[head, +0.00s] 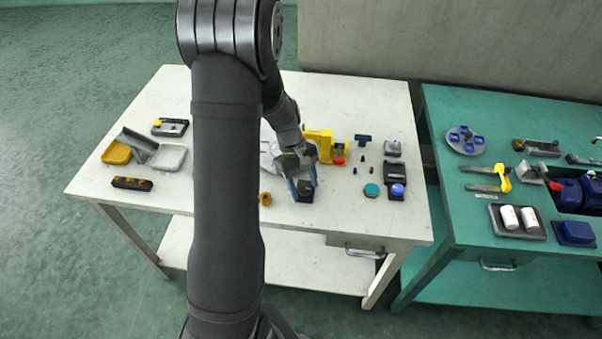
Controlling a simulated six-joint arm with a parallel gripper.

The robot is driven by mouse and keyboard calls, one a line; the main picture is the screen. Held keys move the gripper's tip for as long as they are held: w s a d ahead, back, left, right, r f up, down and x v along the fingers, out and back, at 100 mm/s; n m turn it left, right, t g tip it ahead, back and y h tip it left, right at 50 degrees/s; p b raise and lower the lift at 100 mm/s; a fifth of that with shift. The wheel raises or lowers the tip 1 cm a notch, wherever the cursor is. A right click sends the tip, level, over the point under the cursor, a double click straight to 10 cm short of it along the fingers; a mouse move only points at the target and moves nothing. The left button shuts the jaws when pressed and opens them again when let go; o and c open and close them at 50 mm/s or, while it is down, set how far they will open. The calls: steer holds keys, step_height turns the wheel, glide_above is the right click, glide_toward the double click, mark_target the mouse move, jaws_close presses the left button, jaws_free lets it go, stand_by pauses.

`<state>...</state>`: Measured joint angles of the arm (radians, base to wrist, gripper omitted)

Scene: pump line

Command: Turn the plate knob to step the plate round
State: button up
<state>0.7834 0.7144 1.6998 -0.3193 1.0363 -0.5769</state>
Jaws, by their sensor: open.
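My gripper (302,183) is open over the middle of the white table, its blue fingers pointing down. A dark block-like thing (305,195) stands right at the fingertips; I cannot tell whether they touch it or whether it is the plate knob. A pale, rounded part (268,157), perhaps the plate, shows just left of the gripper. My arm hides much of it. A yellow machine body (321,144) with a red part (338,160) stands behind the gripper.
A green bench (460,110) with several parts stands at right. The white table's back is clear.

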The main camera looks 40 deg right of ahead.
steer(key=v, duration=1.7)
steer(key=shift+r, duration=0.2)
steer(key=x, duration=1.7)
steer(key=shift+f, duration=0.3)
steer(key=shift+r, duration=0.1)
